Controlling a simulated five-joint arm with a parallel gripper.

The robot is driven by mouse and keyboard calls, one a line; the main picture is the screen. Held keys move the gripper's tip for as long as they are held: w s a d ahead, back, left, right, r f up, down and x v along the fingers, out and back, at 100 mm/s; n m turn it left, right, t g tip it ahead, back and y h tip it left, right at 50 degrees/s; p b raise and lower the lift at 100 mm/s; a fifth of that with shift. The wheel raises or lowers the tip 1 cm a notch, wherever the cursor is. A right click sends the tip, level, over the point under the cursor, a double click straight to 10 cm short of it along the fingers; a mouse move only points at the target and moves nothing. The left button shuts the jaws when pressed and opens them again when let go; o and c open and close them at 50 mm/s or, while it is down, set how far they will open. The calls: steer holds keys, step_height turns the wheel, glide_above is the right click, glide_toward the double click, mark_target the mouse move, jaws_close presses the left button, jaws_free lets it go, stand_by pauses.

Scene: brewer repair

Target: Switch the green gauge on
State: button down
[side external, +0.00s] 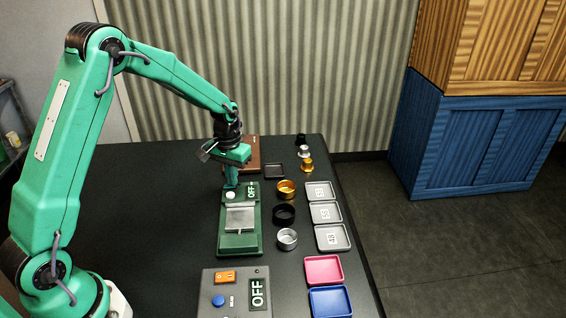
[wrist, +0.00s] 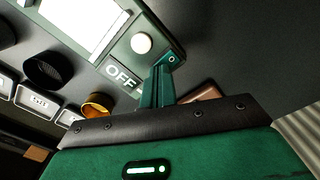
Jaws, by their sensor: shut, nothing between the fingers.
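The green gauge (side external: 241,243) stands on the dark table, with a silver plate on top and a display reading OFF. Its round white button (side external: 230,195) is at its far left corner. In the wrist view the gauge (wrist: 117,48), its OFF display and its white button (wrist: 141,43) also show. My gripper (side external: 231,184) points down just behind the button, its fingers shut and empty. In the wrist view the fingertips (wrist: 172,60) are close beside the button; I cannot tell whether they touch it.
A grey box (side external: 236,300) with an orange switch, a blue button and an OFF display stands in front. Gold, black and silver rings (side external: 284,214) and grey numbered trays (side external: 326,212) lie to the right. Pink (side external: 323,270) and blue trays (side external: 330,302) are nearer. The table's left is clear.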

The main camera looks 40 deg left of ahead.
steer(key=shift+f, duration=0.2)
stand_by(0.4)
steer(key=shift+r, duration=3.55)
steer(key=s+d+r+m+t, duration=0.15)
steer(key=s+d+r, duration=0.25)
steer(key=s+r, duration=0.7)
steer(key=s+d+r+t, duration=0.1)
steer(key=s+d+t, duration=0.1)
steer(key=s, duration=0.5)
steer(key=s+d+r+m+t, duration=0.1)
steer(key=s+r+t, duration=0.1)
steer(key=s, duration=0.4)
steer(key=shift+s+d+r, duration=0.3)
steer(key=shift+s+d, duration=0.05)
steer(key=shift+s, duration=0.05)
